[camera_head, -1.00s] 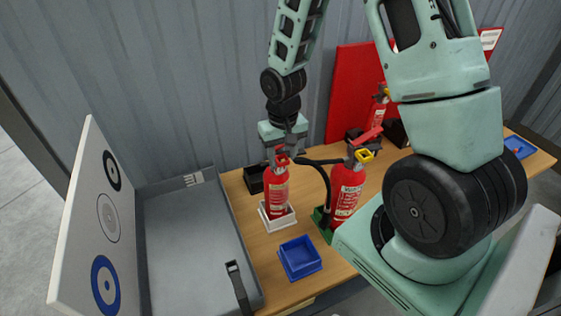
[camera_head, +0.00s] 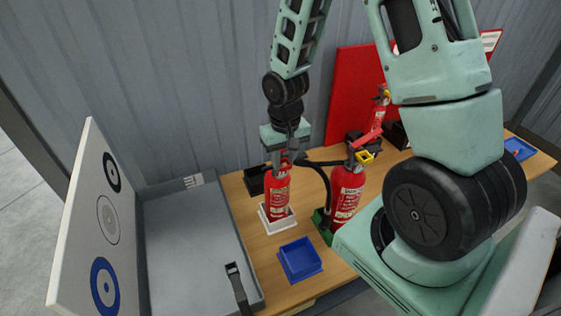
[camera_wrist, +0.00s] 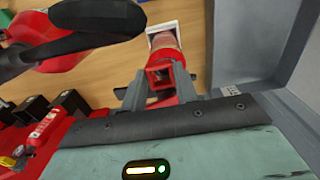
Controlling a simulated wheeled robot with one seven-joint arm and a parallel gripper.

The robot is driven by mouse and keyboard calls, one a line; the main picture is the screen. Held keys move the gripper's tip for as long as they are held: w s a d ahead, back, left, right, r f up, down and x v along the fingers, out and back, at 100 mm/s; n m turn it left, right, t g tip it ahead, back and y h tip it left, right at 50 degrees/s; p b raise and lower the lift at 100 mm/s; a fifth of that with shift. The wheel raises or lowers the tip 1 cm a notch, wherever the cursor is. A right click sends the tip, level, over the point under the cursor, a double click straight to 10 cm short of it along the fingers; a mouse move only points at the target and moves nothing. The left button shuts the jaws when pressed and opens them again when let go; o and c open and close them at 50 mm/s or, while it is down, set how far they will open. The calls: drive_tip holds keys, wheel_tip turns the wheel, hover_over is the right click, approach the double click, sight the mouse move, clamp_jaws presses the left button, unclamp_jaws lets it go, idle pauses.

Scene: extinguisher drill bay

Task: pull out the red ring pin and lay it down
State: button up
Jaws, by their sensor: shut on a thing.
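The smaller red extinguisher (camera_head: 278,195) stands in a white holder (camera_head: 265,222) on the bench, below my gripper (camera_head: 286,160). In the wrist view, my gripper (camera_wrist: 158,90) is shut on the red ring pin (camera_wrist: 160,78), a squarish red loop between the fingers. The smaller extinguisher's red top (camera_wrist: 165,55) and the white holder (camera_wrist: 152,30) show beyond it. Whether the pin is still in the extinguisher head cannot be told. An empty blue tray (camera_head: 300,260) lies on the bench in front.
A larger extinguisher (camera_head: 347,195) with a yellow ring (camera_head: 364,157) and black hose stands close at right in a green holder (camera_head: 321,222). A red board (camera_head: 352,90) stands behind.

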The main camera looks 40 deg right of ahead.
drive_tip(key=shift+s+a+f+b, duration=0.1)
drive_tip(key=shift+s+a+b, duration=0.15)
drive_tip(key=shift+s, duration=0.75)
drive_tip(key=shift+s+a+f+b, duration=0.1)
drive_tip(key=shift+s+a, duration=0.2)
drive_tip(key=shift+s, duration=0.65)
drive_tip(key=shift+s, duration=0.1)
drive_tip(key=shift+s+a+b, duration=0.2)
drive_tip(key=shift+s, duration=0.45)
drive_tip(key=shift+s+a+b, duration=0.15)
drive_tip(key=shift+s+a, duration=0.05)
drive_tip(key=shift+s, duration=0.45)
